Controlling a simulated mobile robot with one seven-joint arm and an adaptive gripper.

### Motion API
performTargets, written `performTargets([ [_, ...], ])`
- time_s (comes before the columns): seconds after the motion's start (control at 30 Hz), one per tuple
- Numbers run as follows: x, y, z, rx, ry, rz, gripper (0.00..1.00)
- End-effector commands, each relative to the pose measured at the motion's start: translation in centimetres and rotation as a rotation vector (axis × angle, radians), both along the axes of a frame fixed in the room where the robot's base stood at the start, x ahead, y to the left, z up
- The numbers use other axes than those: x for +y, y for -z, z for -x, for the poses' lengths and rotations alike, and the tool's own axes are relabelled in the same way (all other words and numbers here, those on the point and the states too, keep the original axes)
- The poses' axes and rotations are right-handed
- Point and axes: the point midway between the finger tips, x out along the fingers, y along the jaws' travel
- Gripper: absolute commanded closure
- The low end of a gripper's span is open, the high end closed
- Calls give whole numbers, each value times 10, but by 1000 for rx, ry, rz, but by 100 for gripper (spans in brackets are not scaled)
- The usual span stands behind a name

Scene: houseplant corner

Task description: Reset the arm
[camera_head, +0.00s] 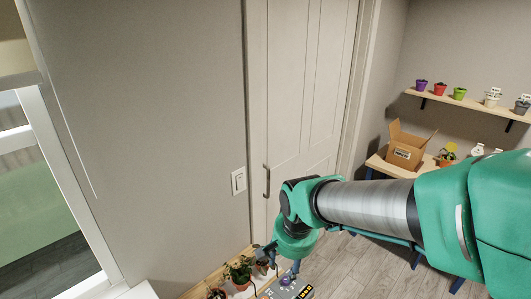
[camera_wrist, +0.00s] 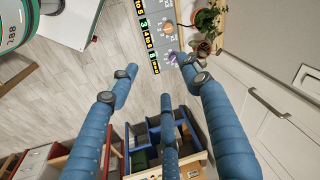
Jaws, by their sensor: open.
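My arm reaches in from the right in the head view and bends down at its wrist. My gripper (camera_head: 266,252) is low in front of the door, beside small potted plants, and is partly cut off from clear view by the wrist. In the wrist view my gripper (camera_wrist: 160,78) has its blue fingers spread apart with nothing between them. A grey panel (camera_wrist: 163,28) with coloured number labels and a purple round piece lies beyond the fingertips; it also shows at the bottom of the head view (camera_head: 286,289).
A potted plant (camera_head: 239,271) stands left of my gripper. A closed door (camera_head: 292,120) with a handle is behind. An open cardboard box (camera_head: 405,153) sits on a bench at right, below a wall shelf (camera_head: 465,104) with several pots. Wooden floor (camera_head: 350,262) is open between.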

Motion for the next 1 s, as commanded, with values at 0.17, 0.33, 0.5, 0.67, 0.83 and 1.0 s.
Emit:
performTargets([
  [0.17, -44, -49, 26, -72, -49, 12, 52],
  [0.33, -80, -85, 58, -135, -100, 37, 52],
  [0.5, -112, -113, 94, -197, -148, 72, 52],
  [0.67, -135, -130, 128, -248, -191, 111, 52],
  [0.83, -149, -138, 153, -279, -222, 144, 52],
  [1.0, -153, -140, 162, -292, -235, 158, 52],
])
